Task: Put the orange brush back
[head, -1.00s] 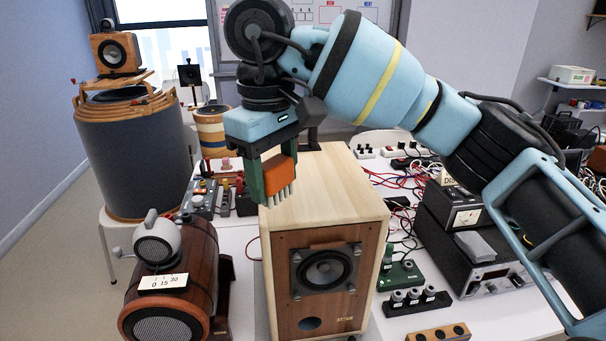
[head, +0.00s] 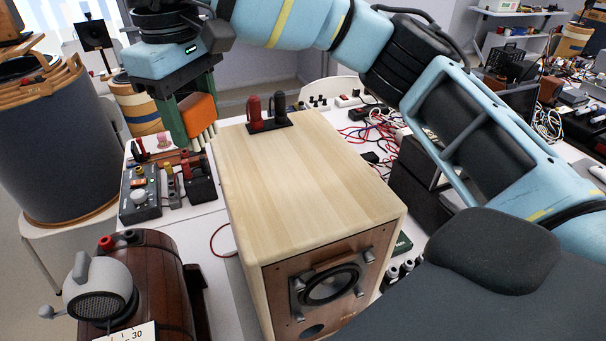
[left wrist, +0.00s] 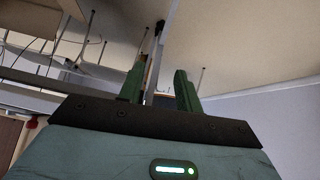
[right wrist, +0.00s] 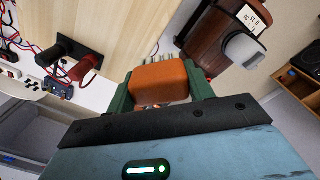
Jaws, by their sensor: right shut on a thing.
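The orange brush (head: 198,112) has an orange block and pale bristles pointing down. My right gripper (head: 191,120) is shut on its block and holds it in the air, left of the wooden speaker cabinet's (head: 300,180) top in the head view. The right wrist view also shows the brush (right wrist: 160,84) between the green fingers (right wrist: 162,80), its bristles mostly hidden behind the block. My left gripper (left wrist: 160,88) shows only in the left wrist view, its fingers apart with nothing held between them.
A red and black terminal pair (head: 268,115) stands on the cabinet's back edge. Left of the cabinet are a control box (head: 140,195) and a brown barrel-shaped speaker (head: 155,275) with a grey horn unit (head: 97,290). Cables and black boxes crowd the right. The cabinet's top is otherwise clear.

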